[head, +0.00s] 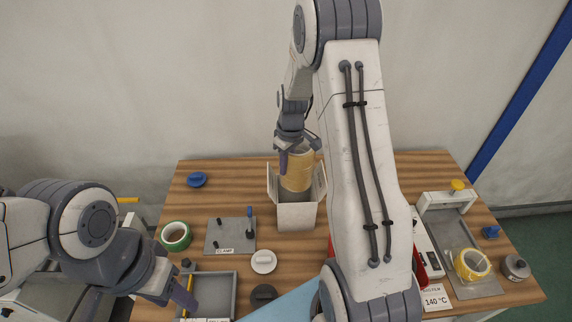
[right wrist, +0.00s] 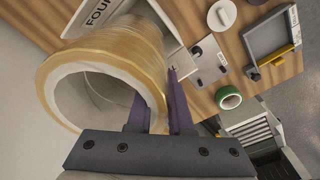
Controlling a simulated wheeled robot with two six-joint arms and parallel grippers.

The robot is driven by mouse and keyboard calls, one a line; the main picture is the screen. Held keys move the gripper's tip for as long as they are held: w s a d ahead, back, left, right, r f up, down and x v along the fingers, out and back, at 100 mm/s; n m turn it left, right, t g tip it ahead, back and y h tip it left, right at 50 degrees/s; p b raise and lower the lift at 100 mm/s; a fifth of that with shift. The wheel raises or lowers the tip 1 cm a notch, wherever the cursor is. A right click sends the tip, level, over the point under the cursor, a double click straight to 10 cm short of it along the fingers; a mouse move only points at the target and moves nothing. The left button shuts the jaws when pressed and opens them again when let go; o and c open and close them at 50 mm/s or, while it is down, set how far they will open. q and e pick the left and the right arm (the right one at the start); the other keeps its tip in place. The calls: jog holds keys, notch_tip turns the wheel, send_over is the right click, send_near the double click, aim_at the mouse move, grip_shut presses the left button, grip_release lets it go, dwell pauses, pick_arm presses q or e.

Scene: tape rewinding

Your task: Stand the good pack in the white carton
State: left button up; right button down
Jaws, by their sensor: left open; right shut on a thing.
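The good pack looks like a stack of clear-yellowish tape rolls (head: 297,171), held upright over the white carton (head: 296,216). My right gripper (head: 297,148) is shut on its wall from above, one finger inside the core and one outside. The right wrist view also shows the pack (right wrist: 115,60) close up, with its hollow core. The carton stands open with its flaps up; the pack's lower end is at the level of the opening, and I cannot tell how far inside it is. My left gripper (head: 176,290) is open and empty near the grey tray at the front left.
A green tape roll (head: 175,236), a grey plate with pegs (head: 231,236), a white disc (head: 263,261), a dark disc (head: 263,295) and a grey tray (head: 222,287) lie left of my right arm. A yellow roll (head: 472,264) sits in a fixture at right.

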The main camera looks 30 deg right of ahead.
aim_at(286, 187)
jog(key=shift+w+f, duration=0.1)
jog(key=shift+f+b, duration=2.85)
jog(key=shift+f, duration=0.9)
jog(key=shift+f, duration=0.2)
jog(key=shift+f+b, duration=2.35)
jog(key=shift+f, duration=0.65)
jog(key=shift+f+b, duration=0.45)
jog(key=shift+f, duration=0.15)
jog(key=c, duration=0.5)
grip_release()
jog(key=shift+r, duration=0.1)
jog(key=shift+r+p, duration=2.7)
jog(key=shift+r, duration=0.7)
